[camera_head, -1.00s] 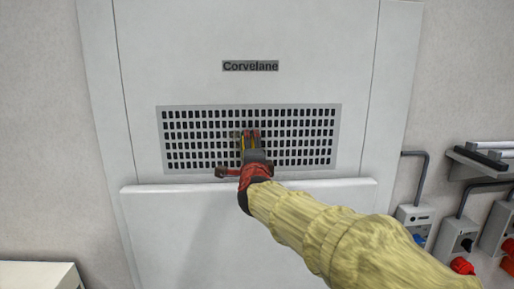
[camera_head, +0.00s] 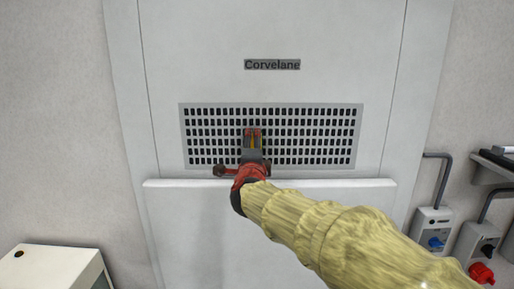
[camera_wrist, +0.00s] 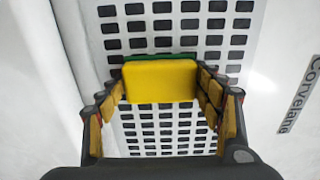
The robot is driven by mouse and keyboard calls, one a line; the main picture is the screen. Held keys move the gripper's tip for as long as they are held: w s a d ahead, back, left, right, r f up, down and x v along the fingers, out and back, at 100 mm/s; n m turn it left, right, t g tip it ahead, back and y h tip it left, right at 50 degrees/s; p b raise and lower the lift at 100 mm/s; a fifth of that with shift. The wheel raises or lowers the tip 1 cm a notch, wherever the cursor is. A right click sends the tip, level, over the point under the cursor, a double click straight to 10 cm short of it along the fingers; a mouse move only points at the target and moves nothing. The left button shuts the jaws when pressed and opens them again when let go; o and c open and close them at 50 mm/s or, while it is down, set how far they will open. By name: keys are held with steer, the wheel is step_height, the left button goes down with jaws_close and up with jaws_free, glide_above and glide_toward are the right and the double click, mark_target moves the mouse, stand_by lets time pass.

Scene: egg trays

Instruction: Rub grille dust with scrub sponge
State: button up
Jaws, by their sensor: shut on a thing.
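My gripper (camera_head: 252,134) is at the pale grey grille (camera_head: 320,136), left of its middle, in the head view. In the wrist view my gripper (camera_wrist: 160,78) is shut on the yellow scrub sponge (camera_wrist: 160,83), with one finger at each side. A green layer shows along the sponge's far edge, towards the grille (camera_wrist: 227,40). I cannot tell whether the sponge touches the grille. In the head view my gripper mostly hides the sponge. I cannot make out any dust; the patch behind the sponge and gripper is hidden.
The grille is set in a white panel with a "Corvelane" label (camera_head: 272,64) above it. A ledge (camera_head: 330,184) juts out just below the grille. Wall sockets (camera_head: 433,222) and a shelf (camera_head: 497,166) are at the right. A pale box (camera_head: 55,262) stands at lower left.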

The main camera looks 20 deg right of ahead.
mark_target(299, 139)
steer(key=shift+w+a+r+p, duration=0.3)
steer(key=shift+a+r+p, duration=0.2)
steer(key=shift+a, duration=0.3)
steer(key=shift+w+a+r+p, duration=0.25)
steer(key=shift+a+r+p, duration=0.15)
steer(key=shift+a+p, duration=0.3)
steer(key=shift+s+d+f+b, duration=0.1)
steer(key=shift+s+d+b, duration=0.15)
steer(key=shift+d+b, duration=0.45)
steer(key=shift+s+d+f+b, duration=0.1)
steer(key=shift+s+d+b, duration=0.15)
steer(key=shift+d+b, duration=0.35)
steer(key=shift+s+d+r+b, duration=0.1)
steer(key=shift+s+d+b, duration=0.2)
steer(key=shift+d, duration=0.4)
steer(key=shift+s+d+f+b, duration=0.1)
steer(key=shift+d+b, duration=0.35)
steer(key=shift+d, duration=0.25)
steer(key=shift+s+d+r+b, duration=0.1)
steer(key=shift+s+d+b, duration=0.2)
steer(key=shift+d, duration=0.4)
